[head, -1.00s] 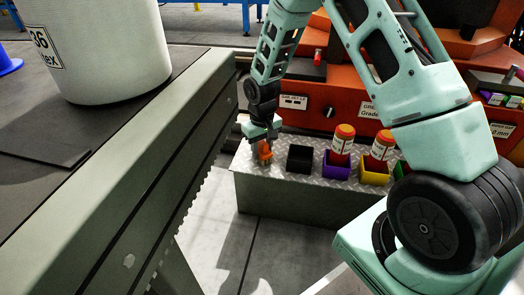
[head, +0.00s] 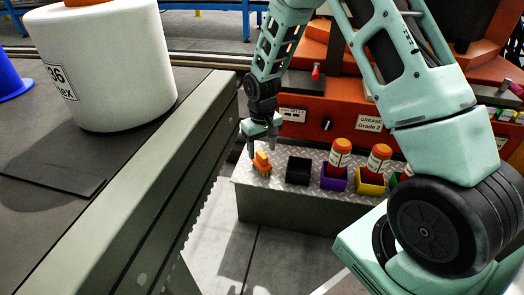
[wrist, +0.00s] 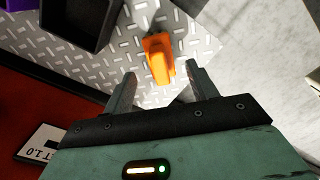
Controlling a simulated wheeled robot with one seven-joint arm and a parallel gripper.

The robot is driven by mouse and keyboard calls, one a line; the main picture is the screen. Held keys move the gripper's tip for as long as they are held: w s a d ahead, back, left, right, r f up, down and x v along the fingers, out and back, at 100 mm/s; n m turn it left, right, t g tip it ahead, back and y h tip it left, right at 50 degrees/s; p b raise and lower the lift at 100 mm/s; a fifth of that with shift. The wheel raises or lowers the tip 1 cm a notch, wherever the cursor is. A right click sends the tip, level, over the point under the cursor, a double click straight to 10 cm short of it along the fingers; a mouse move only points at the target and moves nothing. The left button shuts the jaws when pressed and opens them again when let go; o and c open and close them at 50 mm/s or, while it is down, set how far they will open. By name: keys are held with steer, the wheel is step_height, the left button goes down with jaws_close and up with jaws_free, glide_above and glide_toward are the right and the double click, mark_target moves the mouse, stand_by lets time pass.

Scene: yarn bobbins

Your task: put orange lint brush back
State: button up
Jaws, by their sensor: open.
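The orange lint brush (head: 262,164) is on the left end of the metal tread-plate ledge (head: 325,155). It also shows in the wrist view (wrist: 159,57), just beyond my fingertips. My gripper (head: 263,147) is at the brush, with its fingers pointing down. In the wrist view my gripper (wrist: 162,84) is open, its two fingers apart with nothing between the tips. A black square bin (head: 299,171) stands on the ledge to the right of the brush, and no item shows in it. The lower part of the brush is hard to make out.
An orange machine (head: 340,128) rises behind the ledge. A large white drum (head: 105,75) stands on the dark table at left, whose raised edge is near the ledge.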

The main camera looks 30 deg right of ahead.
mark_target(262, 154)
step_height(262, 154, up, 6)
steer(key=p, duration=0.3)
steer(key=shift+r, duration=0.25)
steer(key=shift+s+r, duration=0.1)
steer(key=shift+r, duration=0.1)
steer(key=s+a+r+t, duration=0.2)
steer(key=s+r+t, duration=0.1)
steer(key=s+r, duration=1.15)
steer(key=s+a+r+n+g+p, duration=0.2)
steer(key=s+a+r+n+p, duration=0.25)
steer(key=s+a, duration=0.4)
steer(key=s+a+r+n+g+p, duration=0.1)
steer(key=s+a+r+n+p, duration=0.3)
steer(key=s+a, duration=0.45)
step_height(262, 154, up, 38)
steer(key=w+a+p, duration=0.1)
steer(key=w+p, duration=0.1)
steer(key=p, duration=3.5)
steer(key=shift+m+y, duration=0.3)
steer(key=shift+m, duration=0.15)
steer(key=shift+w+a, duration=0.1)
